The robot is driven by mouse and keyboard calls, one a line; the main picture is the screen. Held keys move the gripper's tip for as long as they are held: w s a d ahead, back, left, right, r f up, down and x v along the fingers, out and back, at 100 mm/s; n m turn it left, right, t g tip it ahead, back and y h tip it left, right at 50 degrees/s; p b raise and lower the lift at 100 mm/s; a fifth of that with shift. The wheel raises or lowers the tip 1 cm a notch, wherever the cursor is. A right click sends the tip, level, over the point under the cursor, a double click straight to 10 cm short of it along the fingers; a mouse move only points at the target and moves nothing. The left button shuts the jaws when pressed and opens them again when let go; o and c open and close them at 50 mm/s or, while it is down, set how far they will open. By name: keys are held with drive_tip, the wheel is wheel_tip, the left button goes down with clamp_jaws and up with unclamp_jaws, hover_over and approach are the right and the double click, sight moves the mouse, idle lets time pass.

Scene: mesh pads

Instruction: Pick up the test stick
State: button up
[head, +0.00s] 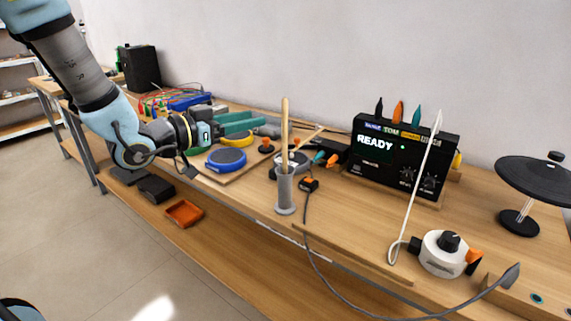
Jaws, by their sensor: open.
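The test stick appears to be the pale wooden stick (285,125), standing nearly upright in a grey cylindrical holder (285,193) near the bench's front edge. Its lower end is hidden inside the holder. Nothing shows between the fingers.
A black module (402,157) reading READY stands to the right, with a white cable in front. A white knob unit (444,253) and black cymbal-like disc (545,184) are farther right. An orange tray (184,213) sits on the lower shelf.

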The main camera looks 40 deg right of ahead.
sight(283, 110)
drive_tip(key=shift+m+g+h, duration=0.4)
drive_tip(key=shift+m+g, duration=0.1)
drive_tip(key=shift+g, duration=0.3)
drive_tip(key=d, duration=0.1)
drive_tip(key=s+d+p, duration=0.1)
drive_tip(key=d, duration=0.1)
drive_tip(key=s+d+r, duration=0.1)
drive_tip(key=d, duration=0.1)
drive_tip(key=shift+s+d, duration=0.15)
drive_tip(key=shift+d, duration=0.1)
drive_tip(key=d+p, duration=0.3)
drive_tip(key=d, duration=0.3)
drive_tip(key=shift+s, duration=0.15)
drive_tip(key=shift+r, duration=0.1)
clamp_jaws()
